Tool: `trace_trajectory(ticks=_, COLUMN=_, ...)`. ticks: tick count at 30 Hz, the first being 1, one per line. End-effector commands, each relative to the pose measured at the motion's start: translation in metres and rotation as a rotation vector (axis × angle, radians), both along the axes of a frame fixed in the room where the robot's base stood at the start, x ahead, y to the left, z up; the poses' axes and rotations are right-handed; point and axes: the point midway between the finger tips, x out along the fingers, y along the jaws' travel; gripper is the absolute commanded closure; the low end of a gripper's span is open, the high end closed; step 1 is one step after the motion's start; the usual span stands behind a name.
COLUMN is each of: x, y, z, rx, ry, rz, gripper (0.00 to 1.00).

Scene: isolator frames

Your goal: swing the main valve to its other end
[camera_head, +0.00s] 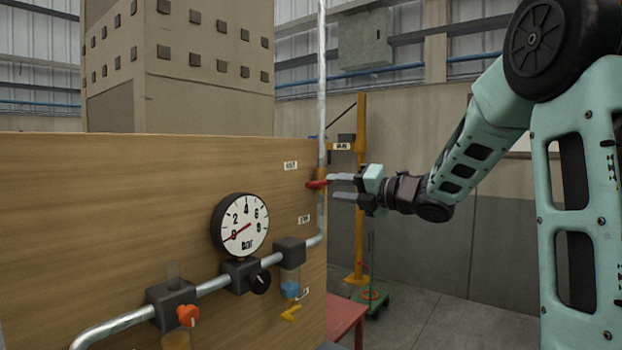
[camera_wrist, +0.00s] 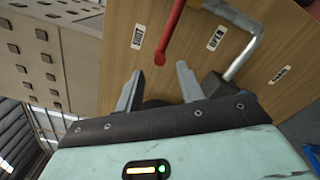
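The main valve's red handle (camera_head: 317,184) sits on the vertical pipe at the right edge of the wooden panel, below a brass-coloured body (camera_head: 323,173). In the wrist view the red handle (camera_wrist: 172,32) runs from the top down to a rounded free end. My gripper (camera_head: 331,186) is open, its two grey fingers pointing left at the handle. In the wrist view my gripper (camera_wrist: 160,68) has the handle's free end just ahead of the gap between its fingertips. No finger clearly touches it. White labels (camera_wrist: 138,36) sit beside the handle; their writing is unreadable.
The wooden panel (camera_head: 120,190) carries a pressure gauge (camera_head: 240,224) with its needle near 0. Below run a pipe (camera_head: 213,284), an orange knob (camera_head: 188,314) and a black knob (camera_head: 260,281). A yellow post (camera_head: 360,230) and red table (camera_head: 345,315) stand behind, right of the panel.

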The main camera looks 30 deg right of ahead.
Motion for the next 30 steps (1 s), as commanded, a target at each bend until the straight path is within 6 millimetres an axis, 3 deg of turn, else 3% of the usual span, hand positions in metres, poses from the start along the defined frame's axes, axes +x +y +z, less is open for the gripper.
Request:
trace_trajectory(ticks=6, x=0.042, y=0.016, z=0.003, rx=0.002, ry=0.001, rz=0.004, gripper=0.62)
trace_trajectory(ticks=12, x=0.069, y=0.025, z=0.002, rx=0.001, ry=0.000, rz=0.001, gripper=0.62)
trace_trajectory(ticks=26, x=0.079, y=0.029, z=0.000, rx=0.000, ry=0.000, rz=0.000, gripper=0.62)
trace_trajectory(ticks=30, x=0.079, y=0.029, z=0.000, rx=0.000, ry=-0.001, rz=0.001, gripper=1.00)
